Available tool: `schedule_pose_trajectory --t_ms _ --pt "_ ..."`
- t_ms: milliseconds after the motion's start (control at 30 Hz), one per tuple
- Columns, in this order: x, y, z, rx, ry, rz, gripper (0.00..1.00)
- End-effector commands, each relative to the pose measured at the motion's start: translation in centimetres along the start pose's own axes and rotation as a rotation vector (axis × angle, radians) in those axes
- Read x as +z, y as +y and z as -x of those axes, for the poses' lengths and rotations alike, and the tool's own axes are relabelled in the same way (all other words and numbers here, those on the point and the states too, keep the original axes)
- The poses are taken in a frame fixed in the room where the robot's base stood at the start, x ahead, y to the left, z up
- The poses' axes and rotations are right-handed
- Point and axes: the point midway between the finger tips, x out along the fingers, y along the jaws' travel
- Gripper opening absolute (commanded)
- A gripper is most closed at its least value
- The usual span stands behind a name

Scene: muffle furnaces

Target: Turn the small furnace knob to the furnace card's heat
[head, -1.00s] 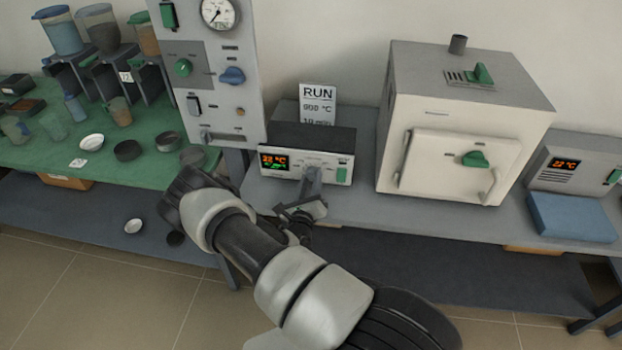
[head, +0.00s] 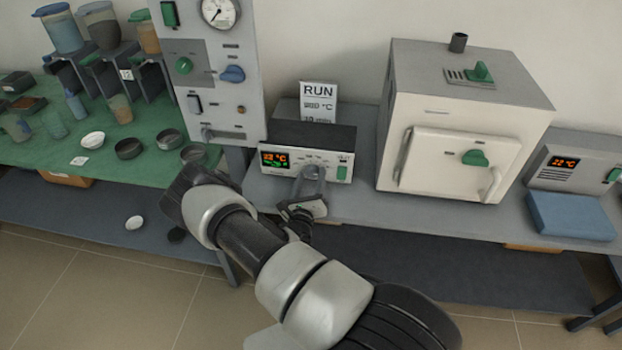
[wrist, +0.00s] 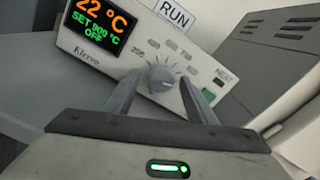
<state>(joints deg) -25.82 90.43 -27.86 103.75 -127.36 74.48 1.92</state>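The small furnace's controller (head: 345,160) is a pale box with a dark top. In the wrist view its grey round knob (wrist: 160,78) stands on the front panel, among printed scale marks. Its display (wrist: 96,28) reads 22 °C, a SET value whose first digit is unclear, and OFF. The furnace card (head: 318,98) stands behind it, reading RUN with a temperature line too blurred to read surely. My gripper (wrist: 160,88) is open, one finger on each side of the knob, with slim gaps visible. The head view also shows my gripper (head: 311,178) at the panel.
A white furnace (head: 455,125) with a green handle stands to the right. A tall grey panel (head: 215,80) with a gauge and knobs stands to the left. A green-topped bench (head: 60,165) holds dishes and jars. A second display box (head: 575,165) and blue pad (head: 570,215) are far right.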

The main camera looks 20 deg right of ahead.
Motion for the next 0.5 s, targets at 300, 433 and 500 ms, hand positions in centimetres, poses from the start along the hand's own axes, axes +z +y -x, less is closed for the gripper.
schedule_pose_trajectory --t_ms 300,433,500 --pt "-0.1 -0.1 0.3 -0.001 0.002 0.002 0.51" --pt "-0.1 0.0 1.7 0.001 0.005 0.003 0.51" --pt "-0.1 0.0 3.0 0.001 0.003 0.005 0.51"
